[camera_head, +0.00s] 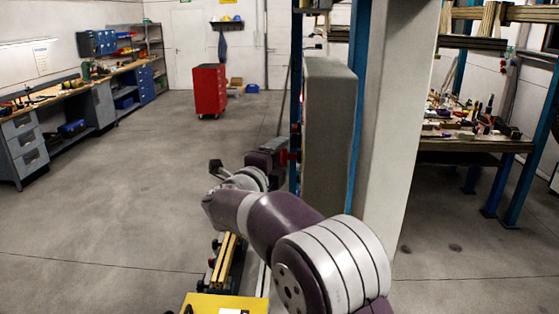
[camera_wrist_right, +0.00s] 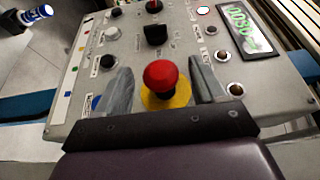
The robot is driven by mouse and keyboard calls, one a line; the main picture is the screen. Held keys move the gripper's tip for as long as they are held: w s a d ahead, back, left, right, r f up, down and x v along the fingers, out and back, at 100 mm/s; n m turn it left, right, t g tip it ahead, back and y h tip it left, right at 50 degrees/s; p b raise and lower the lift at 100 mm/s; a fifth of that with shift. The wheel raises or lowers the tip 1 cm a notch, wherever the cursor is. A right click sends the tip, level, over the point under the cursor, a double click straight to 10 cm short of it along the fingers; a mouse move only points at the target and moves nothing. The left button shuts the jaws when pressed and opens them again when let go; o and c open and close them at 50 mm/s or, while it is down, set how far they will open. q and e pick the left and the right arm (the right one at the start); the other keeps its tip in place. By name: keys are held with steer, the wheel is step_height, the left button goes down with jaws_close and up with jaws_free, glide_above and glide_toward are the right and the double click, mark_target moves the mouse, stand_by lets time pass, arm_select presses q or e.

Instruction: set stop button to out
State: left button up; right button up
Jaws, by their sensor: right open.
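The stop button (camera_wrist_right: 161,75) is a red mushroom head on a yellow round base, low on a light grey control panel (camera_wrist_right: 185,30) in the right wrist view. My right gripper (camera_wrist_right: 163,82) is open, with one grey finger on each side of the button. The fingers appear apart from the red head; contact with the panel cannot be told. In the head view my right gripper (camera_head: 284,148) is at the left side of the tall grey cabinet (camera_head: 328,130), and the button's face is not clearly visible there. My left gripper is not in view.
The panel also carries black knobs (camera_wrist_right: 155,34), another red-topped control (camera_wrist_right: 154,6) and a green digital display (camera_wrist_right: 246,28). A blue post (camera_head: 360,90) and pale column (camera_head: 400,120) stand beside the cabinet. Open floor (camera_head: 120,190) lies left; a red tool cabinet (camera_head: 210,91) stands farther back.

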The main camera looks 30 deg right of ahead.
steer(key=b+v, duration=0.5)
steer(key=v, duration=0.7)
steer(key=shift+a, duration=0.2)
